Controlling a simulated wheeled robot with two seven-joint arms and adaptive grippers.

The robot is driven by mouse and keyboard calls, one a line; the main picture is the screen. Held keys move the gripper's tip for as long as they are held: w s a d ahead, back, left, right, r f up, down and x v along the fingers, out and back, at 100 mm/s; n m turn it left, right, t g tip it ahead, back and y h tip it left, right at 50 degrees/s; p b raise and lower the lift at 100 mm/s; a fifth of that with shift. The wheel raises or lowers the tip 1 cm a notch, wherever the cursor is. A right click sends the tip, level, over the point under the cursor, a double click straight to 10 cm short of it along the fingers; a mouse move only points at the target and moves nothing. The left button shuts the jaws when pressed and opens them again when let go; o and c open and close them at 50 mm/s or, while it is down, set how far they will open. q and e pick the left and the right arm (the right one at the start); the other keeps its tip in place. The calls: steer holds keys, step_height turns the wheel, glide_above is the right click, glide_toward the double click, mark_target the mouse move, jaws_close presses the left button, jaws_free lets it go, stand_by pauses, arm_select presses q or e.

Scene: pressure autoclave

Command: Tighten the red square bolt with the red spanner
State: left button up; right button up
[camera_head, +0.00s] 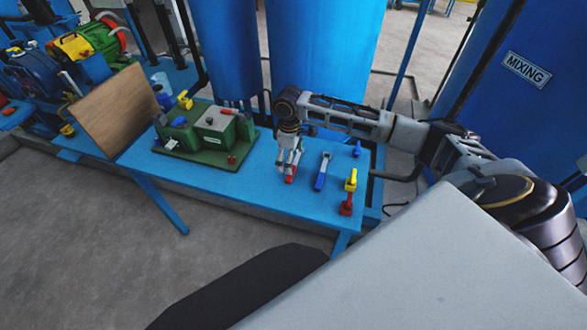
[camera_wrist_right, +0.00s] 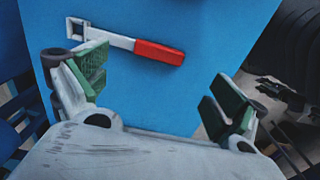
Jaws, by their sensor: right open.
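The red spanner (camera_wrist_right: 158,52) lies on the blue table in the right wrist view, with a red handle and a silver shaft ending in a square-holed head. In the head view its red part (camera_head: 290,179) shows just below my right gripper (camera_head: 289,165), which hides the rest. In the right wrist view that gripper (camera_wrist_right: 162,88) is open and empty, its green-padded fingers wide apart. The left finger is close to the shaft; contact cannot be told. A small red block, probably the red square bolt (camera_head: 231,159), sits at the front right of the green fixture base (camera_head: 205,161).
The blue table (camera_head: 255,192) also carries a blue-handled spanner (camera_head: 322,172) and a yellow and red piece (camera_head: 348,195) to the right. A brown board (camera_head: 112,110) leans at the left. Blue tanks (camera_head: 325,50) stand behind. The table front is clear.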

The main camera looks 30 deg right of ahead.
mark_target(295, 164)
step_height(295, 164, down, 2)
steer(key=shift+f, duration=0.1)
steer(key=shift+w+a+f, duration=0.15)
steer(key=shift+f, duration=0.5)
steer(key=f, duration=0.1)
steer(key=f+b, duration=0.1)
steer(key=shift+w+a+f, duration=0.1)
steer(key=shift+w+f, duration=0.2)
steer(key=shift+f, duration=0.6)
arm_select(q)
steer(key=shift+w+d+r, duration=0.15)
steer(key=shift+w+d, duration=0.6)
steer(key=shift+w, duration=0.3)
arm_select(e)
steer(key=shift+s+f, duration=0.1)
steer(key=shift+s, duration=0.05)
steer(key=c, duration=1.2)
